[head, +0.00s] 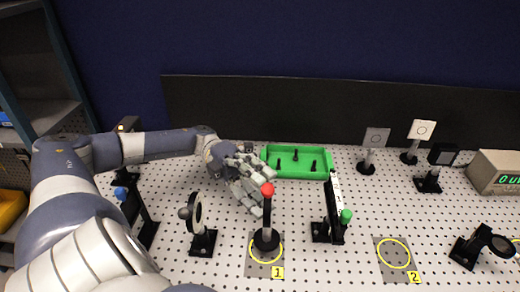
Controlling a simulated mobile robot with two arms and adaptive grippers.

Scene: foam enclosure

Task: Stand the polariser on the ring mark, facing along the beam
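An upright black piece with a red ball on top (267,220) stands on its round base within the yellow ring mark labelled 1 (249,263). It looks thin from here, and I cannot tell for sure that it is the polariser. The ring mark labelled 2 (394,253) is empty. My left gripper (262,192) is just behind and left of the red ball, its fingers spread apart; nothing shows held between them. Whether it touches the piece is unclear. My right gripper is out of view.
A round black mount (196,213) stands left, a tall black plate with a green ball (334,207) right of mark 1. A green tray (297,174) with small black pieces lies behind. Another round mount (485,245) stands far right. The perforated board around mark 2 is clear.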

